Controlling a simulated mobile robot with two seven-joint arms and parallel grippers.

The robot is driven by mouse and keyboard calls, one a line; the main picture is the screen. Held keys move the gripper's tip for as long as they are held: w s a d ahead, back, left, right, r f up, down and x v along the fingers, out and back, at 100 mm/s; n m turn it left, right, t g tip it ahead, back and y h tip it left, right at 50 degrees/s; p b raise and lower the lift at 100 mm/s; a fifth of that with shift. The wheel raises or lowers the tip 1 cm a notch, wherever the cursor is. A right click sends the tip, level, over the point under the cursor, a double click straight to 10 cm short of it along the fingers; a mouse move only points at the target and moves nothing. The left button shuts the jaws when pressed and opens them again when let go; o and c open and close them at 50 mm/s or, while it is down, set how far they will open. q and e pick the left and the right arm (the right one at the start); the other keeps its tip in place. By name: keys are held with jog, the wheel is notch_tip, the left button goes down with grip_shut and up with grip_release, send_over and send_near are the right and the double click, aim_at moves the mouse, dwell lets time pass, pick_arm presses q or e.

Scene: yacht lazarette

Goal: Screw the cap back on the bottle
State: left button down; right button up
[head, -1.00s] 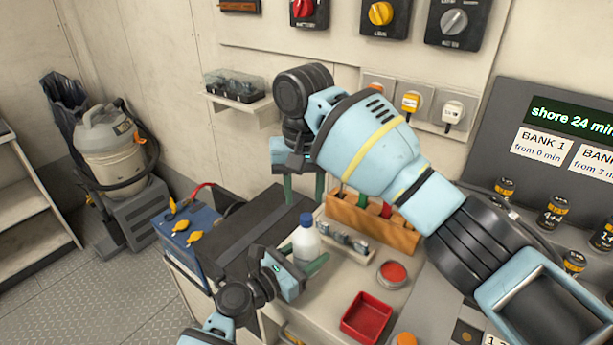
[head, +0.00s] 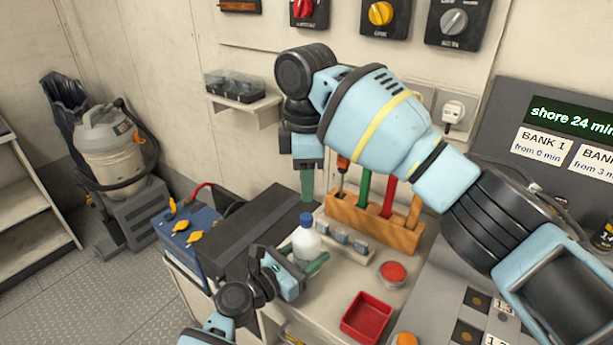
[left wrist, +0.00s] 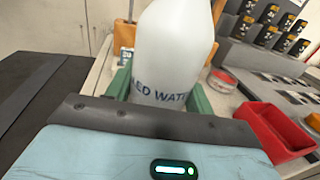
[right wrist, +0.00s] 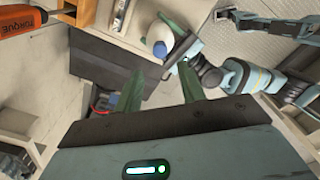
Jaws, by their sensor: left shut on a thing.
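A white bottle (head: 306,243) stands upright on the bench with a blue cap (head: 306,219) on its top; whether the cap is tight I cannot tell. My left gripper (head: 313,266) is shut around the bottle's body. In the left wrist view the bottle (left wrist: 172,50) sits between the green fingers, its lettering partly hidden. My right gripper (head: 307,186) hangs just above the cap, fingers pointing down. In the right wrist view its fingers (right wrist: 160,66) are apart and empty, with the blue cap (right wrist: 160,48) beyond the tips.
A wooden tool rack (head: 372,225) with upright tools stands behind the bottle, and a small grey holder (head: 348,240) close to its right. A red tray (head: 366,318) and a round red-topped container (head: 392,273) are at right. A dark surface (head: 240,232) lies at left.

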aim_at(307, 216)
jog(key=shift+r+n, duration=0.1)
jog(key=shift+n, duration=0.4)
jog(key=shift+f, duration=4)
